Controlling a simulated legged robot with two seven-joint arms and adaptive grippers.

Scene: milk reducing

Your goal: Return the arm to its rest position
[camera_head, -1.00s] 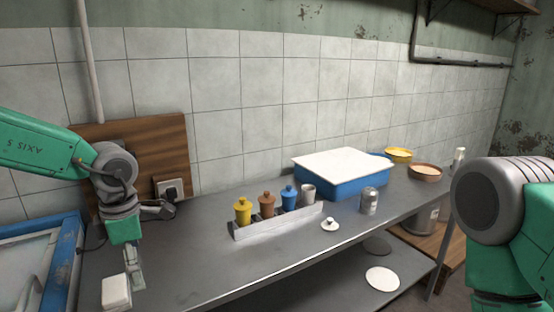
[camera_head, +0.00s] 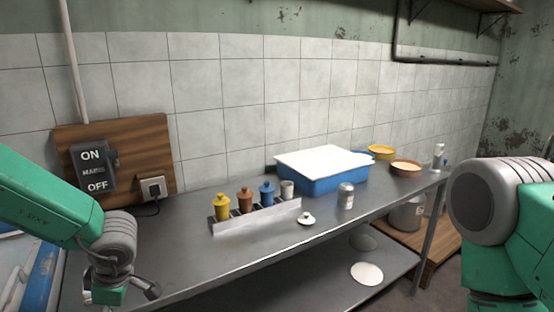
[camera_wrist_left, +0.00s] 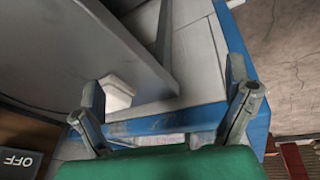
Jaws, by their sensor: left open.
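My left arm (camera_head: 60,205) comes in from the left of the head view, green with a grey wrist joint, and hangs low by the left end of the metal counter. Its fingers are mostly cut off at the bottom edge there. In the left wrist view my left gripper (camera_wrist_left: 165,80) is open, its two fingers wide apart. A small white block (camera_wrist_left: 118,95) shows beside the left finger, apparently not held. My right arm (camera_head: 500,215) shows at the right edge of the head view; its gripper is out of view.
The counter (camera_head: 180,260) holds a rack (camera_head: 255,218) with yellow, brown and blue jars and a cup, a small white lid (camera_head: 306,218), a can (camera_head: 346,196), a blue box (camera_head: 335,182) and bowls. A blue-framed unit (camera_wrist_left: 262,125) lies below the left gripper. A switch board (camera_head: 150,150) is on the wall.

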